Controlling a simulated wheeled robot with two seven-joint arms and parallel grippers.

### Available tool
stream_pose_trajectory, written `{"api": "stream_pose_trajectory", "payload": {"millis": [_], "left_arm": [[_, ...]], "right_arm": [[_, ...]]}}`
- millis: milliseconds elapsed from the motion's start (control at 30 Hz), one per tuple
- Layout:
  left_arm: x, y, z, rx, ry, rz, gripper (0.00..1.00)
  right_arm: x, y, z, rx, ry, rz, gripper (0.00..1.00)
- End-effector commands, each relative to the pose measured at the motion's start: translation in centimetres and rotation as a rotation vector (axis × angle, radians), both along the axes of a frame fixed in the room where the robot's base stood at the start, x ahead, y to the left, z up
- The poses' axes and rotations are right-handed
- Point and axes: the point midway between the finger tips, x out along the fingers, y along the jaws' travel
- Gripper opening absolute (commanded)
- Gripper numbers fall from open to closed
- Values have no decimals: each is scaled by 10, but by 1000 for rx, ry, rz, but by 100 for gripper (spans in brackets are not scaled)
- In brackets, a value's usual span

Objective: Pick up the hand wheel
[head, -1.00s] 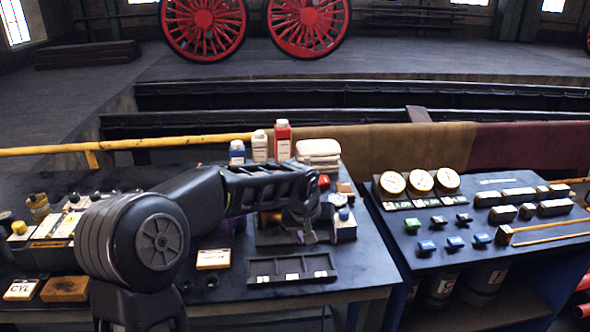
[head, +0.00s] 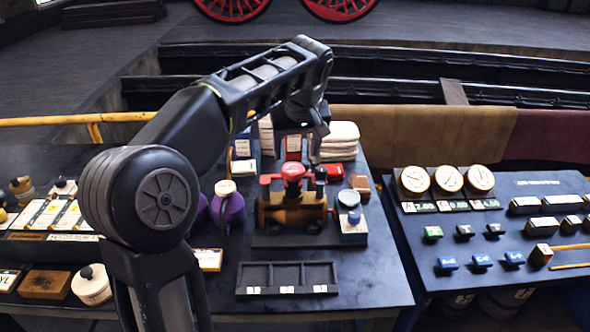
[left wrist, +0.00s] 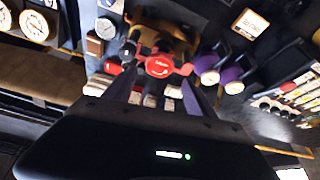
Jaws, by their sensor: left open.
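The red hand wheel (head: 292,172) sits on top of a brass valve body (head: 292,212) on the dark bench. The left wrist view shows the wheel (left wrist: 158,66) from above, with its red arms spread over the brass body. My left gripper (head: 300,148) points down from the bent arm, above and behind the wheel. It is open, and its two dark fingers (left wrist: 160,90) show on either side of the lower part of the wheel in the left wrist view. I see no contact with the wheel. My right gripper is not in view.
An empty black tray (head: 288,278) lies in front of the valve. Purple-bodied oil cans (head: 230,207) stand to its left and a blue-and-white block (head: 352,222) to its right. Folded cloths (head: 340,140) are behind. A second bench with gauges (head: 448,180) is at the right.

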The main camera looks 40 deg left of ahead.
Motion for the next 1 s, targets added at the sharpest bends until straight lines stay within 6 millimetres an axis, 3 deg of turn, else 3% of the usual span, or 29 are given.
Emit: {"api": "stream_pose_trajectory", "payload": {"millis": [267, 667, 1000], "left_arm": [[6, 7, -23, 0, 3, -1, 65], [9, 10, -29, -1, 2, -1, 65], [21, 23, -68, -1, 3, -1, 65]], "right_arm": [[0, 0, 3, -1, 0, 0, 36], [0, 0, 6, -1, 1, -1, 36], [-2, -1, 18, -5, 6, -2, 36]]}}
